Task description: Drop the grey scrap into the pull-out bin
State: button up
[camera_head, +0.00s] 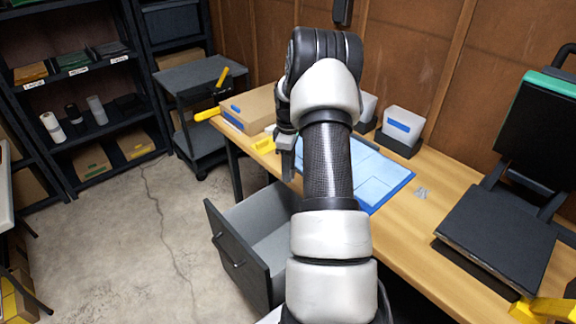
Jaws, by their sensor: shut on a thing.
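My gripper (287,158) is at the end of my arm, above the desk's left front edge and up and behind the pull-out bin. It is shut on a small grey piece, which I take to be the grey scrap; the arm and fingers hide most of it, and its outline is hard to tell from the fingers. The pull-out bin (236,262) is a dark grey drawer under the desk, pulled out to the left. Its pale grey inside shows and looks empty where visible; my arm covers its right part.
A grey cart (197,76) stands behind.

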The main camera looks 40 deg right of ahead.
notch_tip(320, 180, down, 6)
jog(key=b, duration=0.3)
jog(key=shift+r, duration=0.25)
jog(key=o, duration=1.1)
jog(key=shift+r, duration=0.1)
notch_tip(320, 180, up, 17)
jog(key=shift+r+p, duration=0.15)
jog(key=shift+p, duration=0.55)
